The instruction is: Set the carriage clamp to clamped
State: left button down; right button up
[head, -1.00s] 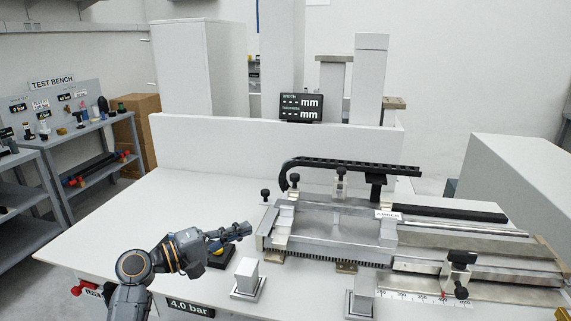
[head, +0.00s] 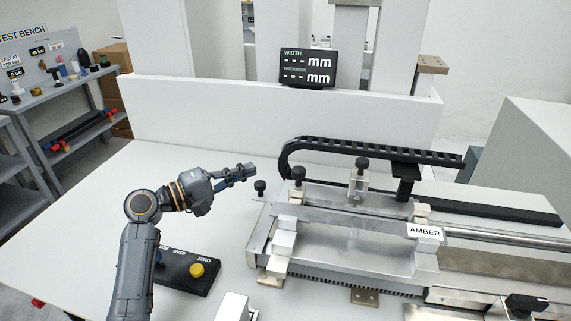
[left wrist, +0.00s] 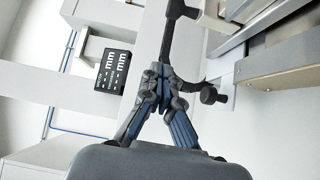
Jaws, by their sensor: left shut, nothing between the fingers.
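The metal carriage (head: 350,255) with an AMBER label (head: 425,231) lies on the bench at right. Black knobs stand at its far left: one at the left corner (head: 260,186), one beside it (head: 298,173), and one on a metal bracket (head: 359,180). I cannot tell which of these is the carriage clamp, or its setting. My left gripper (head: 251,169) is shut and empty, just above and left of the corner knob, apart from it in the picture. In the left wrist view the shut fingers (left wrist: 162,72) show left of a black knob (left wrist: 210,95). My right gripper is out of view.
A black cable chain (head: 380,151) runs behind the carriage. A button box with a yellow button (head: 197,269) sits below my left arm. A display (head: 307,67) stands on the white wall behind. The bench left of my arm is clear.

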pick_arm(q)
jog(key=w+d+p, duration=0.2)
jog(key=d+p, duration=0.4)
jog(key=d, duration=0.3)
jog(key=shift+d, duration=0.15)
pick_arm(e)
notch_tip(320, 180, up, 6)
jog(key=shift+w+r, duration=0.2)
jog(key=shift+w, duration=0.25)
pick_arm(q)
jog(key=shift+w+f, duration=0.15)
jog(key=shift+f, duration=0.1)
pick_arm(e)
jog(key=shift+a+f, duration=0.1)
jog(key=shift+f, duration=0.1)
